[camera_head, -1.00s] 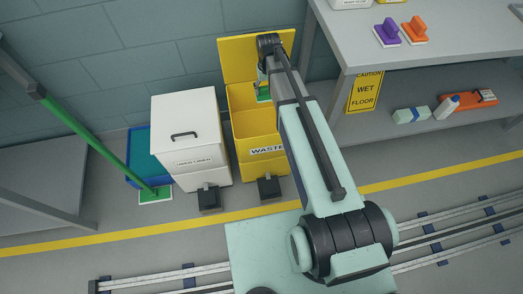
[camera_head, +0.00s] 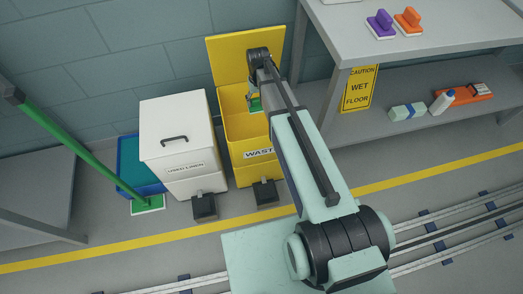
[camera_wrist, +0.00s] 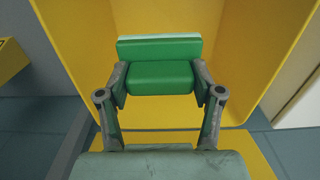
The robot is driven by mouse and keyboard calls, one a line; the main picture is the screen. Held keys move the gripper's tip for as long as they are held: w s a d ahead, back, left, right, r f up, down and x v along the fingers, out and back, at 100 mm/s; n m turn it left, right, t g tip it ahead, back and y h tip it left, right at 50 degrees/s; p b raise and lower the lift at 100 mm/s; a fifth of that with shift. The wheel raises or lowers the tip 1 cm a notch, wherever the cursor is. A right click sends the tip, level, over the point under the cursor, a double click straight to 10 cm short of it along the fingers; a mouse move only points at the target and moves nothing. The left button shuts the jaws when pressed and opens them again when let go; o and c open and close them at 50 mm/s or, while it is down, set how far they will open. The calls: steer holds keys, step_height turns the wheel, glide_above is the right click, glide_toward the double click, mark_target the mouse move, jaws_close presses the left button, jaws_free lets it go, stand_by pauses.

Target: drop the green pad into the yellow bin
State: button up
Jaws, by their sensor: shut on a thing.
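The green pad (camera_wrist: 160,77) is held between the two fingers of my gripper (camera_wrist: 160,82) in the wrist view. A pale layer shows along its far edge. In the head view the green pad (camera_head: 254,103) shows small at the end of my arm, over the open top of the yellow bin (camera_head: 238,140). The bin's lid (camera_head: 232,62) stands raised against the wall. In the wrist view the yellow bin's walls (camera_wrist: 245,60) surround the pad on the far side and both sides. My arm hides part of the bin's right side.
A white linen bin (camera_head: 180,130) stands closed, left of the yellow bin. Further left are a blue bin (camera_head: 135,165) and a green-handled mop (camera_head: 75,145). A grey bench (camera_head: 430,35) with purple and orange brushes stands right, with a yellow wet-floor sign (camera_head: 359,88).

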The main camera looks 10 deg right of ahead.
steer(key=o, duration=1.2)
step_height(320, 180, up, 12)
steer(key=shift+r, duration=0.1)
